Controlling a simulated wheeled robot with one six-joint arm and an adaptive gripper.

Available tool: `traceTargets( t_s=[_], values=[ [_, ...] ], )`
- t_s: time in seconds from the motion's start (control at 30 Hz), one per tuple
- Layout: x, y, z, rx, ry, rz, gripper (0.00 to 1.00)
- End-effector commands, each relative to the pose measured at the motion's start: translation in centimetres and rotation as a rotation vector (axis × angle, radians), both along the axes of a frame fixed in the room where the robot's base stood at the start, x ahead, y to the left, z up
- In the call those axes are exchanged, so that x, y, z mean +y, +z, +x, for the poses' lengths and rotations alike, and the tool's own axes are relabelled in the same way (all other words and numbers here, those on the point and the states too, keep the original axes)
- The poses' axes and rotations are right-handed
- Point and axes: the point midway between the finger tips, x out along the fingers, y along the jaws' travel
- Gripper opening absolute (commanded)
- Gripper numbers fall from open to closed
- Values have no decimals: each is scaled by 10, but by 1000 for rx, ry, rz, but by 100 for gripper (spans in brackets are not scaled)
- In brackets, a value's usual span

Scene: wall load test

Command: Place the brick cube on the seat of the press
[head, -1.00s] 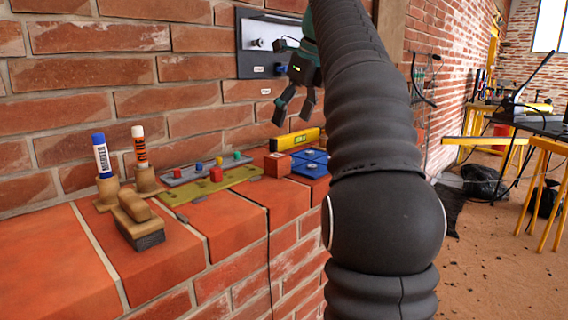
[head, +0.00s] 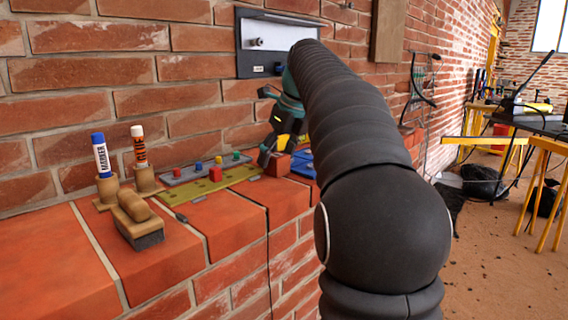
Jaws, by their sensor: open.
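The brick cube (head: 277,167) is a small reddish block on the brick ledge, right of the olive strip. My gripper (head: 272,151) is open, pointing down right at the cube. One finger shows over the cube's left upper side; the other is largely hidden, and I cannot tell whether either touches it. A grey wall panel (head: 283,48) with a metal knob hangs above the ledge; it may be the press, but its seat cannot be made out. My arm covers the panel's right part.
An olive strip (head: 215,186) and a grey strip with coloured pegs (head: 178,175) lie left of the cube. A blue tray (head: 302,163) and yellow level (head: 284,142) are partly hidden by my arm.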

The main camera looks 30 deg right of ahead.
Motion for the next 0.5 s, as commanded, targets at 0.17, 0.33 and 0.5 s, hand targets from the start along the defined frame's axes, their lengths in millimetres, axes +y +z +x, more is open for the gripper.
traceTargets(
  t_s=[0.17, 0.33, 0.5],
  values=[
    [1, -8, 3, -1, 0, -1, 76],
    [1, -7, 3, -1, 1, -1, 76],
    [1, -7, 3, -1, 0, -1, 34]
  ],
)
